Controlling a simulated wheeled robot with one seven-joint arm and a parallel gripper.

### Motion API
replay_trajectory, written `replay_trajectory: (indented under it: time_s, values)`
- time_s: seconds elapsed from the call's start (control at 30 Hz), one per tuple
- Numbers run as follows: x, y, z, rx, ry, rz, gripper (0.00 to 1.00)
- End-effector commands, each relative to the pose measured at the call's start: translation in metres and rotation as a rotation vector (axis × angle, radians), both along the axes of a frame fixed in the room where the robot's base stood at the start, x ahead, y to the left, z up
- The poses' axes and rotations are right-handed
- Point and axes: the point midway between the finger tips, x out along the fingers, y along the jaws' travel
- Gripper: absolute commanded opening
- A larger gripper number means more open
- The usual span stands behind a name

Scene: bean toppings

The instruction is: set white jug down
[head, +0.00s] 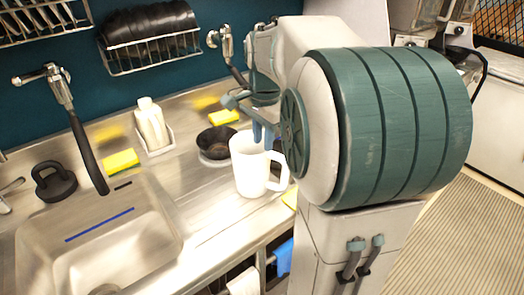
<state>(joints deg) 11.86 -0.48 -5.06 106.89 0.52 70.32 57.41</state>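The white jug (248,172) is upright at the front edge of the steel counter, with its handle toward the right. My gripper (263,132) is at the jug's top rim, with its bluish fingers pointing down there. My arm's large green and white link covers much of the right side and hides part of the gripper. I cannot tell whether the fingers are shut on the jug's rim, or whether the jug's base touches the counter.
A black bowl (216,143) is close behind the jug. A white bottle (151,124) stands in a holder, with yellow sponges (121,160) nearby. The sink (95,235) is at the left. Bare counter (200,192) lies between sink and jug.

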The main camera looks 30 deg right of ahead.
Motion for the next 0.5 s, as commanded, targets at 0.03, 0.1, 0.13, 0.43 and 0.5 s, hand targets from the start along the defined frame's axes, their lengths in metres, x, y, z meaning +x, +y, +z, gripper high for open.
replay_trajectory:
  time_s: [0.03, 0.1, 0.13, 0.43, 0.5]
  values:
    - [0.0, 0.0, 0.013, -0.002, -0.005, 0.0, 0.24]
    - [-0.001, 0.0, 0.027, -0.002, -0.005, 0.0, 0.24]
    - [-0.001, 0.0, 0.032, -0.001, -0.003, 0.0, 0.24]
    - [-0.007, 0.005, 0.058, -0.002, -0.005, 0.032, 0.24]
    - [-0.014, 0.013, 0.053, -0.007, -0.014, 0.103, 0.24]
